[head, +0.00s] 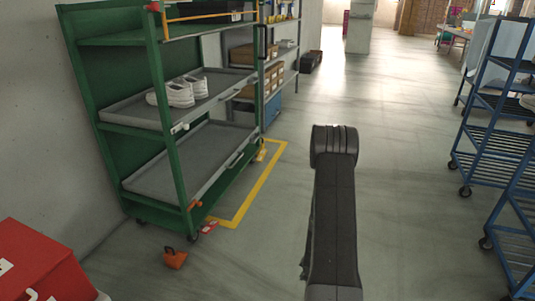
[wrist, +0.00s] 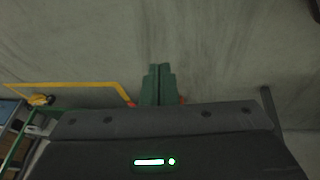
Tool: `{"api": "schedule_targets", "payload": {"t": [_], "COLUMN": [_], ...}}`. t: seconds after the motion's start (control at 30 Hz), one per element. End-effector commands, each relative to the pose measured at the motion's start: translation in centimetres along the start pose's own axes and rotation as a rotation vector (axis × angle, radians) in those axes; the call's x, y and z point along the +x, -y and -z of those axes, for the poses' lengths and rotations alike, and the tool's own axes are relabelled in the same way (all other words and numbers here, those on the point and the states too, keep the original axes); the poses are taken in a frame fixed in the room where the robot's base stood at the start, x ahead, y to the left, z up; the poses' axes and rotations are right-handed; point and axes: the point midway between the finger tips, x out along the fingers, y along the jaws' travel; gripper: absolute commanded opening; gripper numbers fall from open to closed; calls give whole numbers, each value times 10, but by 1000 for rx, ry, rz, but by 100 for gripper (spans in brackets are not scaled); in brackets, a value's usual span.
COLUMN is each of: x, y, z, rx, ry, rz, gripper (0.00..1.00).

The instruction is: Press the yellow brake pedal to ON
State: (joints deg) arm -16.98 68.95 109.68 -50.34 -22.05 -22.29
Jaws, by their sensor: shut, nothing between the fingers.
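The yellow brake pedal (head: 262,154) is low at the far right corner of a green shelf cart (head: 166,95), inside the yellow floor line. It is small, so its position cannot be told. In the wrist view a small yellow part by a dark caster (wrist: 41,100) at the left edge looks like this pedal. My gripper (wrist: 159,72) is shut and empty, pointing over bare floor, well to the right of that part and apart from it. In the head view my arm stands right of the cart and the fingertips are hidden.
White shoes (head: 177,93) sit on the cart's shelf. A red pedal (head: 209,227) is at the cart's near corner, with an orange block (head: 174,258) on the floor nearby. A red box (head: 40,264) is at lower left. Blue racks (head: 490,145) stand at right.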

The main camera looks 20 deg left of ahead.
Motion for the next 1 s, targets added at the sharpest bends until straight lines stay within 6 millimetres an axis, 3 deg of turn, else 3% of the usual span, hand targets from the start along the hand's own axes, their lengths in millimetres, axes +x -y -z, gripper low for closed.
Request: {"api": "schedule_targets", "payload": {"t": [0.03,0.1,0.2,0.33,0.5,1.0], "x": [26,54,84,109,122,123], "y": [7,17,34,55,69,70], "z": [14,35,60,81,94,95], "rx": [-59,-137,-225,-300,-341,-345], "ry": [-65,-161,-284,-405,-483,-491], "rz": [18,33,54,76,88,88], "gripper": [0,0,0,0,0,0]}}
